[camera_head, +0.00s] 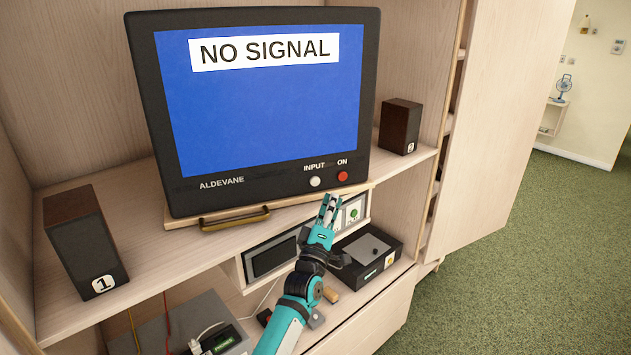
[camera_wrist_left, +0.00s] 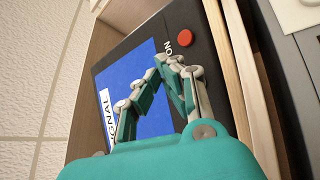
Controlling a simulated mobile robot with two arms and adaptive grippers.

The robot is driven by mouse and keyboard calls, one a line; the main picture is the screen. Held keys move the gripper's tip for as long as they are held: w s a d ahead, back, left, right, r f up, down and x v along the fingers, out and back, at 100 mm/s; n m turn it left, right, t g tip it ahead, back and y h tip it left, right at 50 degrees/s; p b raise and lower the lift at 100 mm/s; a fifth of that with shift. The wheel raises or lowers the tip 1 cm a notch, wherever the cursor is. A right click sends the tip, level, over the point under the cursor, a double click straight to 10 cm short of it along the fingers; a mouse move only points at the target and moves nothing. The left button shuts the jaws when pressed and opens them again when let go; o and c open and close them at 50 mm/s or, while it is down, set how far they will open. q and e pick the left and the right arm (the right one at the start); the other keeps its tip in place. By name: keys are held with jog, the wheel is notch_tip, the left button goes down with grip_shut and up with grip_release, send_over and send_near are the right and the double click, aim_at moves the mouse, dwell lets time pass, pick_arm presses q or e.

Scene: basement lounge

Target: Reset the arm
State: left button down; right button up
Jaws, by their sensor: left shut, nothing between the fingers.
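My left gripper (camera_head: 328,208) is teal and grey. It is shut and empty, held in front of the shelf edge just below the television's lower right corner. In the left wrist view its fingers (camera_wrist_left: 166,66) come together in front of the screen. The television (camera_head: 262,115) shows a blue screen reading NO SIGNAL. Its white INPUT button (camera_head: 315,181) and red ON button (camera_head: 343,176) sit just above the fingertips. The red button also shows in the left wrist view (camera_wrist_left: 185,38). I cannot tell whether the fingers touch anything. My right gripper is not in view.
Speaker 1 (camera_head: 84,242) stands left of the television and speaker 2 (camera_head: 400,126) right of it. A black box (camera_head: 369,254) sits on the lower shelf beside my arm. A brass handle (camera_head: 234,218) is below the screen. Green carpet (camera_head: 520,250) is clear at right.

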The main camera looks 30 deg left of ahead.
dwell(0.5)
pick_arm(q)
jog(key=s+d+f+m+g+h+b, duration=0.1)
jog(key=s+d+f+m+g+h, duration=0.15)
jog(key=f, duration=0.95)
jog(key=s+d+f+m+g+h+b, duration=0.1)
jog(key=s+d+f+m+g, duration=0.15)
jog(key=f, duration=0.95)
jog(key=s+d+f+m+g+h+b, duration=0.1)
jog(key=d+f+m+g+h, duration=0.15)
jog(key=f, duration=0.85)
jog(key=s+d+f+m+g+b, duration=0.1)
jog(key=s+d+f+m+g, duration=0.15)
jog(key=s+f, duration=0.7)
jog(key=s+d+f+m+g+b, duration=0.1)
jog(key=s+f+m+g, duration=0.2)
jog(key=s+f, duration=0.65)
jog(key=s+f+m+g, duration=0.2)
jog(key=s+f, duration=0.4)
jog(key=s, duration=0.5)
jog(key=s+d+f+m+g+b, duration=0.1)
jog(key=s+f+m+g, duration=0.1)
jog(key=s+f, duration=0.4)
jog(key=s+f+m+g+b, duration=0.1)
jog(key=s+f+g, duration=0.3)
jog(key=s, duration=1.2)
notch_tip(320, 180, down, 3)
jog(key=shift+d+f+m, duration=0.1)
jog(key=shift+d+m, duration=0.3)
jog(key=shift+m, duration=0.5)
